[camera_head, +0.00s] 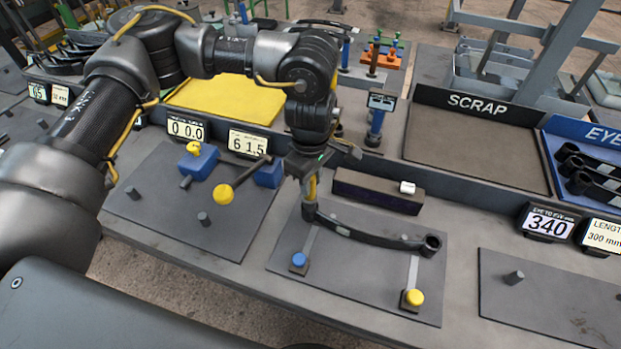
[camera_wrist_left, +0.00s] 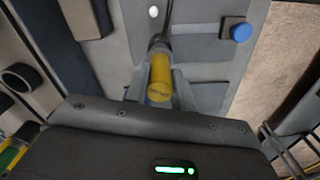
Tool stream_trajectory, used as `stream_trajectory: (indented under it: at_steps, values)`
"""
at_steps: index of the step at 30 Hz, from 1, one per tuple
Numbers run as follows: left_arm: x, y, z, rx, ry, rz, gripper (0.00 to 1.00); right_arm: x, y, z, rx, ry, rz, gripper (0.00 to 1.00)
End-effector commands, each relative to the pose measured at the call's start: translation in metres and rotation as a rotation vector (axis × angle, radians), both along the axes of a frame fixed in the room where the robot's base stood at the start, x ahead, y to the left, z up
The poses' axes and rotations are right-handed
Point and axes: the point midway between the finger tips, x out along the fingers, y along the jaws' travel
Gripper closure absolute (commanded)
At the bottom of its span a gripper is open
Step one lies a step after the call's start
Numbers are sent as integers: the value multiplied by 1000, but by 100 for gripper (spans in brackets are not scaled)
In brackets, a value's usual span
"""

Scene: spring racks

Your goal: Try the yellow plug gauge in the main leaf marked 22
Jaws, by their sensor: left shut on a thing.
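My left gripper (camera_head: 311,192) is shut on the yellow plug gauge, whose yellow handle (camera_wrist_left: 159,80) stands between the fingers in the left wrist view. The gripper points down at the left end of a dark curved leaf (camera_head: 375,239). The leaf's left eye (camera_wrist_left: 159,44) shows right by the gauge in the wrist view. The handle and fingers hide the gauge's tip, so I cannot tell how far it is in the eye. The leaf's right eye (camera_head: 432,245) is open and empty. No 22 mark is readable. My right gripper is not in view.
A dark block (camera_head: 376,191) stands behind. The scrap tray (camera_head: 475,150) is empty. A gauge fixture (camera_head: 200,162) stands left.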

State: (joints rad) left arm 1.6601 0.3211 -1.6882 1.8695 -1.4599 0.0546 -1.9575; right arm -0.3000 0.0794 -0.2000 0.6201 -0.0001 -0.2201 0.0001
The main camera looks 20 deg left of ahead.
Motion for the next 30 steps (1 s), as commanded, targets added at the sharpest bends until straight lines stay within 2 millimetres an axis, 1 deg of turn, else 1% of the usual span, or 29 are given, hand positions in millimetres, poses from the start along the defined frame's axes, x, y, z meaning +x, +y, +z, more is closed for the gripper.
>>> stream_trajectory:
  at_steps: [21,30]
  values:
    - [0,0,29,0,-1,0,95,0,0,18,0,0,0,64]
    - [0,0,30,0,-1,0,95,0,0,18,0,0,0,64]
